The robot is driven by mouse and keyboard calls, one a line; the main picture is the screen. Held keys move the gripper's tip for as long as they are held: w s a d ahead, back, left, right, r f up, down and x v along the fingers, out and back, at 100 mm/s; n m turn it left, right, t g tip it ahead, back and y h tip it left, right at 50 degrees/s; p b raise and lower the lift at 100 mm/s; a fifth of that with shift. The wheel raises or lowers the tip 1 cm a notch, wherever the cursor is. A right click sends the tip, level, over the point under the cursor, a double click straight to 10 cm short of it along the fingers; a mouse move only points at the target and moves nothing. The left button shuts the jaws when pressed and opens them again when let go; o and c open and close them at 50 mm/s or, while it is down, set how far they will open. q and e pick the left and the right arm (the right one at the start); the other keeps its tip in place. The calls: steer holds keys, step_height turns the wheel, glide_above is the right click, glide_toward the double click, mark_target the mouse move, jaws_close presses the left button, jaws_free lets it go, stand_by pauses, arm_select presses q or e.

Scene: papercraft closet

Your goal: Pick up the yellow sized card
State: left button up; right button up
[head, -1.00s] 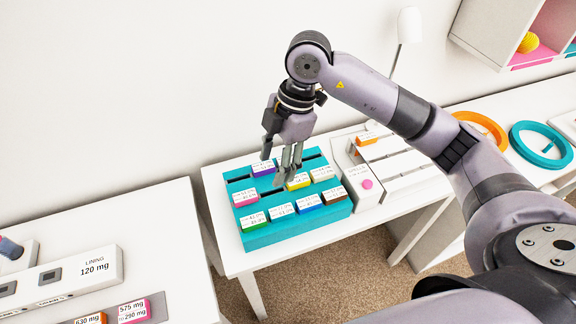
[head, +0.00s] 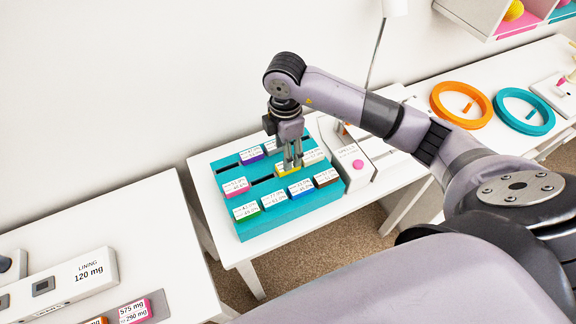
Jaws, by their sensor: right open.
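The yellow card (head: 286,174) stands in the middle row of the teal card rack (head: 228,201), and its face is partly covered by my right gripper. My right gripper (head: 293,166) points down at the yellow card from above, with its fingertips at the card's top edge. Its fingers are open. I cannot tell whether they straddle the card or touch it. My left gripper is not in view.
Other cards stand close by: pink (head: 236,187), purple (head: 251,155), green (head: 246,211), blue (head: 301,188) and brown (head: 326,178). A white device with a pink button (head: 358,164) adjoins the rack. Orange (head: 461,104) and teal (head: 523,111) rings lie farther right.

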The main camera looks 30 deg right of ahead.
mark_target(288, 173)
steer(key=shift+f, duration=0.25)
steer(key=f, duration=0.1)
steer(key=f+p, duration=0.1)
steer(key=f, duration=0.1)
steer(key=f+p, duration=0.1)
steer(key=shift+s+d+f, duration=0.1)
steer(key=shift+d+f, duration=0.1)
steer(key=shift+d, duration=0.1)
steer(key=shift+f, duration=0.3)
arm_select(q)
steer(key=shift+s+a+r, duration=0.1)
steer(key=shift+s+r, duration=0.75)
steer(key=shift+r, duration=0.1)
arm_select(e)
steer(key=shift+c, duration=0.4)
steer(key=c, duration=0.4)
jaws_close()
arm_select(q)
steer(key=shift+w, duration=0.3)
arm_select(e)
steer(key=shift+r, duration=0.1)
